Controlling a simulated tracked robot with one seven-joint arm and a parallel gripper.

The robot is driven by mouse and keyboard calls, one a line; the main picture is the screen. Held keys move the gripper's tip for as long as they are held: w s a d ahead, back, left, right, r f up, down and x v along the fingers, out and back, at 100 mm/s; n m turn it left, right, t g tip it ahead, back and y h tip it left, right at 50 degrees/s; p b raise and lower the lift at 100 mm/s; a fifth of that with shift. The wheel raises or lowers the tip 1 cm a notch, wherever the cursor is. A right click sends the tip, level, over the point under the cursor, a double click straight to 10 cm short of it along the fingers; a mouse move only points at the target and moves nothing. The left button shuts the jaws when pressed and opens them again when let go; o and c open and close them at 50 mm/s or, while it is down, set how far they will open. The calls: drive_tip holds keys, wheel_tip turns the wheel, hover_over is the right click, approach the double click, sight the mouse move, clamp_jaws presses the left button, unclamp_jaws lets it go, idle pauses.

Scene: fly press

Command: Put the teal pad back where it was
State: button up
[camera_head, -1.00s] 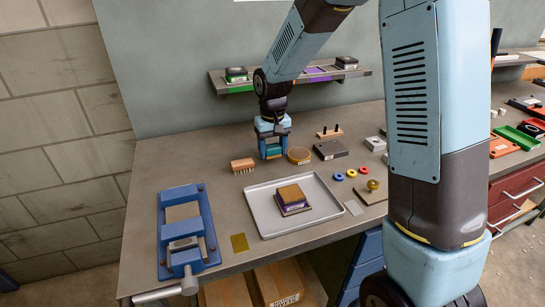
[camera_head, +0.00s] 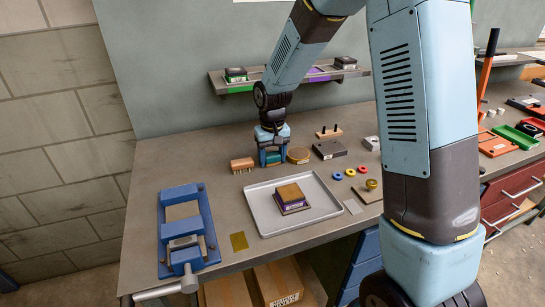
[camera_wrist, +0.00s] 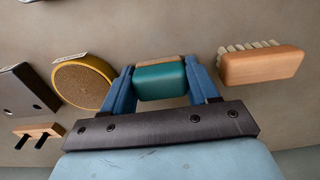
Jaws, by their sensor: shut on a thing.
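The teal pad (camera_wrist: 160,82) is between the two blue fingers of my gripper (camera_wrist: 162,76) in the wrist view, with a tan-brown edge showing behind it. My gripper is shut on it. In the head view, my gripper (camera_head: 272,157) points down at the back of the bench, between the wooden brush and the round tan-topped tin. The teal pad (camera_head: 273,158) shows low between the fingers. I cannot tell whether it touches the bench.
The brush (camera_head: 242,164) is close on the left and the round tin (camera_head: 299,155) close on the right. A grey tray (camera_head: 262,217) holds a brown-topped purple block (camera_head: 291,196). A blue fixture (camera_head: 187,228) stands at left. A wall shelf (camera_head: 292,82) has green and purple places.

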sight(272, 154)
drive_tip(key=o, duration=1)
drive_tip(key=shift+s+d+f, duration=0.1)
drive_tip(key=shift+s+f, duration=0.2)
drive_tip(key=shift+f, duration=0.2)
drive_tip(key=r, duration=1.2)
drive_tip(key=shift+w, duration=0.35)
drive_tip(key=s+d+r+m+t, duration=0.2)
drive_tip(key=s+d+r, duration=0.9)
drive_tip(key=shift+s+d+r+m+t, duration=0.2)
drive_tip(key=shift+s+d+r+t, duration=0.3)
drive_tip(key=shift+s+d, duration=1.35)
drive_tip(key=shift+s+d+r+m+t, duration=0.3)
drive_tip(key=shift+s+d+t, duration=0.35)
drive_tip(key=shift+s, duration=2.4)
drive_tip(key=shift+s+d+r+m+t, duration=0.1)
drive_tip(key=shift+s+d+r+t, duration=0.4)
drive_tip(key=shift+s+d, duration=1.35)
drive_tip(key=shift+s+a, duration=0.6)
drive_tip(key=shift+a, duration=0.05)
